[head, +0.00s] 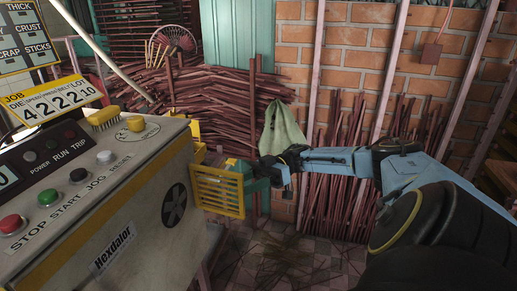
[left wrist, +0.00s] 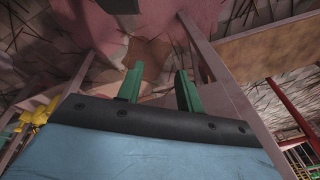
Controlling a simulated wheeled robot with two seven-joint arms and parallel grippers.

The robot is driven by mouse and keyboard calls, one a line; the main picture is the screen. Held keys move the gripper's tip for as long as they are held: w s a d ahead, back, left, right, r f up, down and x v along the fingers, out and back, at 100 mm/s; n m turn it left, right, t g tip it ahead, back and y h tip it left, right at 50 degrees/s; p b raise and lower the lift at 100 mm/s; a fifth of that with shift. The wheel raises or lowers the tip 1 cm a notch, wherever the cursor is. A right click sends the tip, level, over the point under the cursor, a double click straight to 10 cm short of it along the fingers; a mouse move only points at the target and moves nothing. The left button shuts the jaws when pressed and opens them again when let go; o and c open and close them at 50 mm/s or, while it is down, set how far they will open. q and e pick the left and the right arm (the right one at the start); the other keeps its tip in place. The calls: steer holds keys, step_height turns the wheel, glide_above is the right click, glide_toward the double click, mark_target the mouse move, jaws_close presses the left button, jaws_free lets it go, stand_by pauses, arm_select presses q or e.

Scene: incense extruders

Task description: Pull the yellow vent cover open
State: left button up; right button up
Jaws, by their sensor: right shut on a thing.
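The yellow vent cover (head: 218,190) is a slatted grille standing out from the right side of the grey machine in the head view. It is apart from the round dark fan opening (head: 174,205) in that side panel. My right gripper (head: 243,170) has green fingers and is shut on the cover's upper right edge. Its arm reaches in from the right. My left gripper (left wrist: 158,88) shows only in the left wrist view, with its two green fingers apart and nothing between them.
The machine's control panel (head: 60,190) has several buttons and a yellow brush (head: 104,117) on top. Bundles of dark red sticks (head: 215,95) and a brick wall (head: 345,45) stand behind. A green cloth (head: 283,130) hangs behind my right gripper. The tiled floor (head: 290,262) below holds scattered sticks.

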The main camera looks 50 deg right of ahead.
arm_select(q)
steer(key=w+d+r+b, duration=0.2)
steer(key=d+r+b, duration=0.1)
steer(key=r, duration=0.5)
steer(key=w+d+r+t+h+b, duration=0.1)
steer(key=d+r+b, duration=0.3)
steer(key=r, duration=0.5)
steer(key=shift+w+r, duration=0.15)
steer(key=shift+w, duration=0.35)
arm_select(e)
steer(key=v, duration=1.3)
